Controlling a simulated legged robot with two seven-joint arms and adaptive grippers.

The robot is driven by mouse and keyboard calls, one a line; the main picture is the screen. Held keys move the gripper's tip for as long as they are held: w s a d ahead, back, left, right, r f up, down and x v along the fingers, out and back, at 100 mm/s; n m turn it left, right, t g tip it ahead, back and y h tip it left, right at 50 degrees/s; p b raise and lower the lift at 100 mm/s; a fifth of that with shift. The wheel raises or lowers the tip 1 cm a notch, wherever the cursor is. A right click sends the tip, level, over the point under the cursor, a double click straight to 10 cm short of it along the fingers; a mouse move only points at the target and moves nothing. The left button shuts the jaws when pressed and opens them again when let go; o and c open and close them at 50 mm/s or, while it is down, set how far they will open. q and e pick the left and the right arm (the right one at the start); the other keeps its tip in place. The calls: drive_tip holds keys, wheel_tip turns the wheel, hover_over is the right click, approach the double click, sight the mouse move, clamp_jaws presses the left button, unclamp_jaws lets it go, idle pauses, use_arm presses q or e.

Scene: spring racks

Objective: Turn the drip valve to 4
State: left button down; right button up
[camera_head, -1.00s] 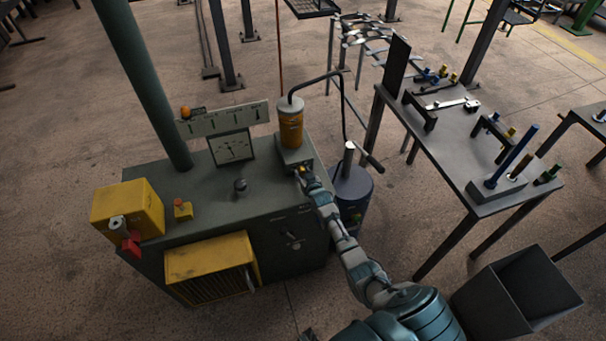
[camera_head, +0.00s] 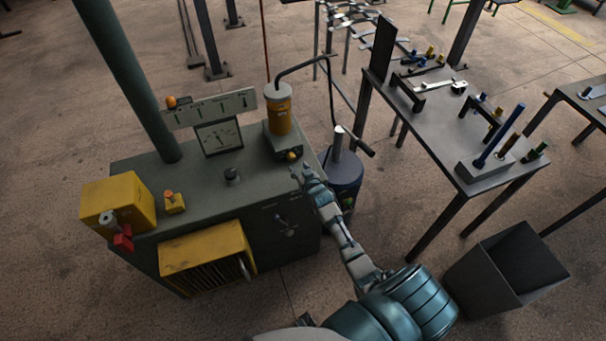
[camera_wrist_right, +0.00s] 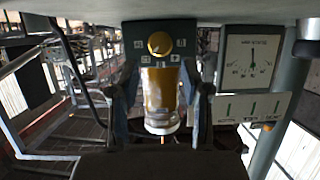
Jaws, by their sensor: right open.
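The drip valve is a small round yellow knob (camera_head: 291,155) on the front of the dark block under the amber oil cup (camera_head: 280,108). In the right wrist view the knob (camera_wrist_right: 159,44) sits on a dark plate with small number labels around it, too small to read surely. Its setting is unclear. The amber cup (camera_wrist_right: 160,92) also shows there, seen upside down. My right gripper (camera_head: 301,173) is open and empty, just in front of and below the knob and apart from it. In the wrist view its two fingers (camera_wrist_right: 160,95) flank the cup. My left gripper is not in view.
The grey-green machine cabinet (camera_head: 205,205) carries a dial gauge (camera_head: 221,138), a black knob (camera_head: 232,176) and yellow boxes. A dark cylinder (camera_head: 343,180) with a handle stands right of the cabinet. A table (camera_head: 440,130) and an open bin (camera_head: 480,270) are at right.

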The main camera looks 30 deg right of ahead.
drive_tip(key=shift+v, duration=2.1)
drive_tip(key=s+a+f+n+g+y, duration=0.2)
drive_tip(key=s+a+f+g, duration=0.25)
drive_tip(key=s+a, duration=0.75)
drive_tip(key=s+a+r+n+g+y, duration=0.1)
drive_tip(key=s+a+g, duration=0.2)
drive_tip(key=s, duration=0.7)
drive_tip(key=s+a+n+g, duration=0.1)
drive_tip(key=s+a+g, duration=0.15)
drive_tip(key=s, duration=0.85)
wheel_tip(320, 180, down, 26)
drive_tip(key=s+g, duration=0.1)
drive_tip(key=s, duration=0.1)
drive_tip(key=s+d+f+g, duration=0.1)
drive_tip(key=s+d+f, duration=0.1)
drive_tip(key=s+f, duration=1.4)
drive_tip(key=shift+s+d+n, duration=0.4)
drive_tip(key=shift+s, duration=0.5)
